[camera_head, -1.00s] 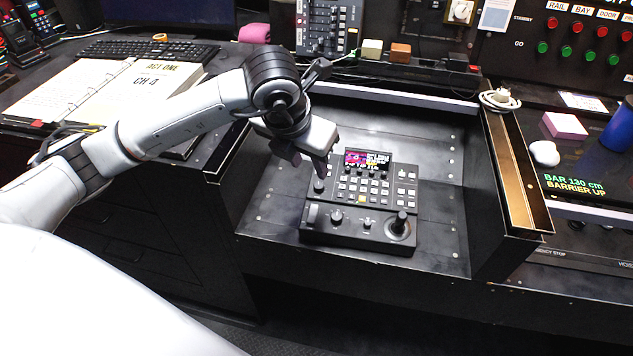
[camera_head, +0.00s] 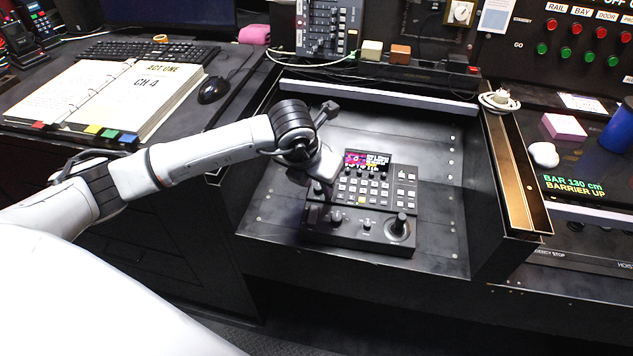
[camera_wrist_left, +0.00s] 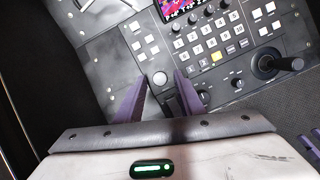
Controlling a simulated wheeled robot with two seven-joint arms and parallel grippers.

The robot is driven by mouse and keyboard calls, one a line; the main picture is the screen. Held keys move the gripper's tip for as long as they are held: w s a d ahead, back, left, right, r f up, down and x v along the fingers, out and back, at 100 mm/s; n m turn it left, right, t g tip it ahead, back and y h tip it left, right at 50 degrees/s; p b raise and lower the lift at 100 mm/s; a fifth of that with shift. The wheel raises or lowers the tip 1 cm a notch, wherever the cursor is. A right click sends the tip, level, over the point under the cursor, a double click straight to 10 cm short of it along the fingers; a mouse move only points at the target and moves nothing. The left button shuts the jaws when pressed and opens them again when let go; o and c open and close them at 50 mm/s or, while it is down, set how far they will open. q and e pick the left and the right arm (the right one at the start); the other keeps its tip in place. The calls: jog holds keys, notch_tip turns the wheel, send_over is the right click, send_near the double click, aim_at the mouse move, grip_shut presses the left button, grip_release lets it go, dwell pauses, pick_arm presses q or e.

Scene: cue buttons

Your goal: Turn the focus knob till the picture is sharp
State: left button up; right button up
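A black control panel (camera_head: 345,236) lies in the recessed desk bay, with a small screen (camera_head: 367,162) showing a magenta picture and white text. I cannot tell how sharp the picture is. A round light-topped knob (camera_wrist_left: 160,78) stands at the panel's left side, just beyond and between my left fingertips in the left wrist view. A dark wheel or rocker (camera_wrist_left: 172,104) lies nearer, between the fingers. Two small knobs are to the right, one at the front (camera_head: 336,216). Which is the focus knob is not readable. My left gripper (camera_wrist_left: 160,84) is open, low over the panel's left side. My right gripper is not in view.
A joystick (camera_head: 400,226) stands at the panel's right front. The bay has raised side walls and a metal strip (camera_head: 517,170) on the right. An open binder (camera_head: 120,95), keyboard (camera_head: 150,52) and mouse (camera_head: 213,90) lie on the left desk. The bay floor behind the panel is clear.

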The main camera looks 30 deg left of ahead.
pick_arm(q)
grip_shut()
jog(key=shift+f+m+b, duration=0.2)
jog(key=shift+m+b, duration=0.2)
jog(key=shift+b, duration=0.2)
jog(key=shift+a+m+h+b, duration=0.2)
jog(key=shift+m+h+b, duration=0.1)
jog(key=shift+m+b, duration=1.05)
jog(key=shift+m, duration=0.15)
jog(key=shift+r+m+h, duration=0.2)
jog(key=shift+m+h, duration=0.1)
jog(key=shift+m, duration=0.3)
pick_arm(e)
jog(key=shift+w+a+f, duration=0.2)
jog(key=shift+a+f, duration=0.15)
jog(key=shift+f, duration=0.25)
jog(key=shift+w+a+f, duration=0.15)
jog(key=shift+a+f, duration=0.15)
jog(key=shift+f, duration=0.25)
pick_arm(q)
jog(key=shift+o, duration=0.9)
grip_release()
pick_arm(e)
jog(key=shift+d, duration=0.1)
